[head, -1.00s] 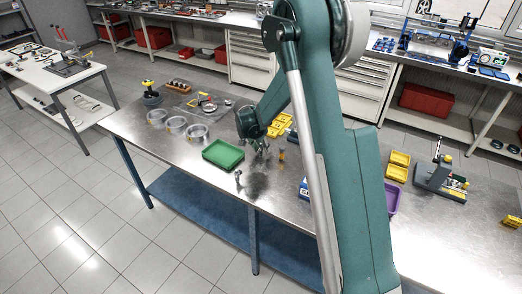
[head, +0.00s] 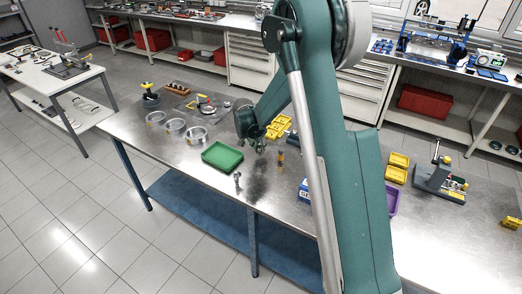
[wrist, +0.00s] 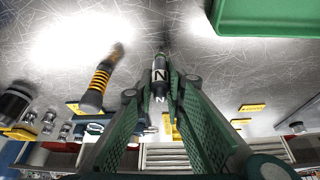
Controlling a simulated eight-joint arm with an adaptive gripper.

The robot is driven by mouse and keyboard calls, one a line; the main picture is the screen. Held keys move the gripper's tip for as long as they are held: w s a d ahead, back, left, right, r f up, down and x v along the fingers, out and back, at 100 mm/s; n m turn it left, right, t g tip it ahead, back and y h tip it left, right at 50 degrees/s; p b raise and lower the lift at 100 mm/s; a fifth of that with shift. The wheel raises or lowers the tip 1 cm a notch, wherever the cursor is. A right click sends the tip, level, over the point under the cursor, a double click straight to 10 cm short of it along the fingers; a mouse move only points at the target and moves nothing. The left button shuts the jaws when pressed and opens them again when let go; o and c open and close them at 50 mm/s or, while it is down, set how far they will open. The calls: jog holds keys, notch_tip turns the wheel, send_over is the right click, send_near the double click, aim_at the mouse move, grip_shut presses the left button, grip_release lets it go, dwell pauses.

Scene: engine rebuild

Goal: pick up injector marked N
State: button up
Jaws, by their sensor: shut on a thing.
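The injector marked N (wrist: 160,76) is dark with a pale band that carries a black letter N. In the wrist view my gripper (wrist: 158,92) has its two green, textured fingers closed around it, near the fingertips. In the head view my gripper (head: 258,147) is over the steel workbench (head: 305,224), right of the green tray, above a dark shadow. The injector is too small to make out there.
The green tray (head: 222,155) is left of my gripper. A yellow-ribbed part (wrist: 99,82) is left of the fingers in the wrist view. Yellow bins (head: 279,126) lie behind. The bench front has free room.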

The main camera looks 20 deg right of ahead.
notch_tip(320, 180, up, 9)
dwell(0.6)
